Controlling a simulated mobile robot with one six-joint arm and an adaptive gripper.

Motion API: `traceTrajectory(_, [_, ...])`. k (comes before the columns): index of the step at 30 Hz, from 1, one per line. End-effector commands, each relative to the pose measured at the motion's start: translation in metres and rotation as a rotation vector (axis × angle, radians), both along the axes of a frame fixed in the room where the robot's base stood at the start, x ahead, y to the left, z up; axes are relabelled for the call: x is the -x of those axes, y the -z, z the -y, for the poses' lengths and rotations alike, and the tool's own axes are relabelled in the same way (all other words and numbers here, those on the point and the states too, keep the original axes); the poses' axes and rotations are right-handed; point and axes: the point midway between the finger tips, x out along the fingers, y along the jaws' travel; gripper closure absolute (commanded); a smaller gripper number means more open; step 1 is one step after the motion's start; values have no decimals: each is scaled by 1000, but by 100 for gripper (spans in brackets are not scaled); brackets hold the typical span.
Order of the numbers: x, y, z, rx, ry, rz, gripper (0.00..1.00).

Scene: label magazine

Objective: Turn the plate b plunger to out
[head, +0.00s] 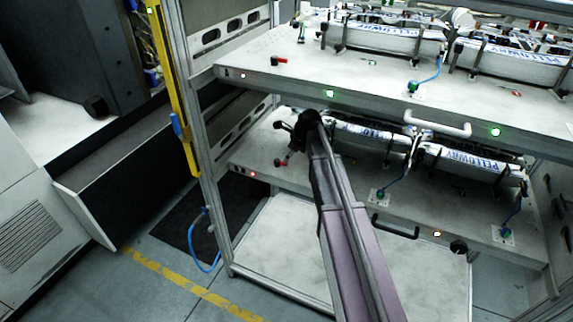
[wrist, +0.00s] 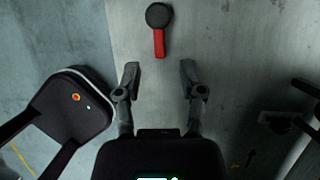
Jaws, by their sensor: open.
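In the head view a small red-handled plunger (head: 281,162) sits near the left front of the lower shelf plate (head: 330,195). My gripper (head: 287,142) is just above it, at the end of my arm. In the wrist view a plunger with a round black knob and a straight red bar (wrist: 159,43) lies ahead of my gripper (wrist: 160,76). The red bar points toward the gap between the fingers. The fingers are spread, empty and apart from it. A similar red plunger (head: 279,60) sits on the upper plate (head: 320,75). No letter marking plate b is readable.
Label stacks (head: 470,166) in black holders stand right of my arm on the lower plate. The upper plate overhangs behind my gripper. A black handle (head: 395,227) and a white handle (head: 437,124) stick out from the front edges. A yellow post (head: 172,85) stands at left.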

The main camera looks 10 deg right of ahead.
Motion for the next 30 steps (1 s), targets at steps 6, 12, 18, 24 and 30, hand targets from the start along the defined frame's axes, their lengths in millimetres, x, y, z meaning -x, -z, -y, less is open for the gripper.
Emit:
traceTrajectory(6, [-4, 20, -6, 0, -1, 0, 49])
traceTrajectory(12, [-6, 27, -9, 0, -1, 0, 49])
traceTrajectory(18, [-7, 29, -10, 0, 0, 0, 49])
traceTrajectory(24, [-7, 29, -10, 0, 0, 0, 49])
traceTrajectory(30, [-7, 28, -10, 0, 0, 0, 90])
